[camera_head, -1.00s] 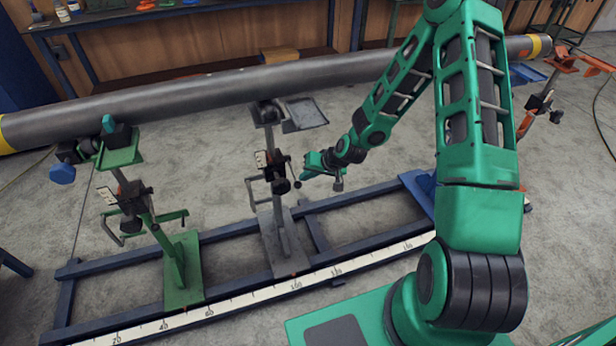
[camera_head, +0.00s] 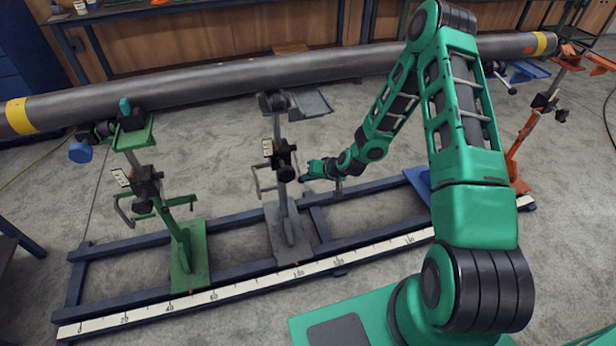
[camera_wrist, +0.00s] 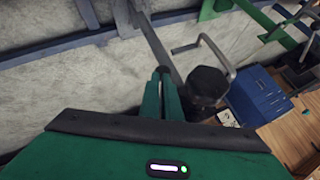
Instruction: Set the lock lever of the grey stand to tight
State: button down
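The grey stand (camera_head: 279,150) stands upright on the blue rail frame, with a black clamp body (camera_head: 283,160) and a crank handle on its post. My gripper (camera_head: 304,173) is just right of this clamp, at about its height. In the wrist view, my gripper's two green fingers (camera_wrist: 163,82) lie close together beside a large black knob (camera_wrist: 207,86) and the grey post. A small dark bit shows at the fingertips. I cannot tell whether it is the lock lever's end or whether the fingers hold it. The lever itself is not clearly visible.
A long grey pipe (camera_head: 220,84) runs behind the stands. A green stand (camera_head: 184,250) is at the left and an orange stand (camera_head: 517,150) at the right. The blue rail frame (camera_head: 235,222) with a white scale (camera_head: 245,290) lies on the floor. Bare floor lies behind it.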

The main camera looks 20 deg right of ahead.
jog(key=shift+d, duration=0.1)
jog(key=d+f+v, duration=0.1)
jog(key=v, duration=1.2)
jog(key=shift+s, duration=0.35)
jog(key=s+d+r+g+h, duration=0.2)
jog(key=s+d+r+g, duration=0.1)
jog(key=s+d+r, duration=0.45)
jog(key=s+d+r+g+h, duration=0.2)
jog(key=s+d+r, duration=0.2)
jog(key=s+r, duration=0.6)
jog(key=s+r+m+g, duration=0.1)
jog(key=s+r, duration=0.4)
jog(key=s, duration=0.4)
jog(key=s+r+m+g, duration=0.1)
jog(key=s+r+m, duration=0.1)
jog(key=s+r, duration=0.4)
jog(key=s, duration=0.3)
jog(key=shift+d+r+m, duration=0.15)
jog(key=shift+d+m, duration=0.05)
jog(key=shift+m, duration=0.1)
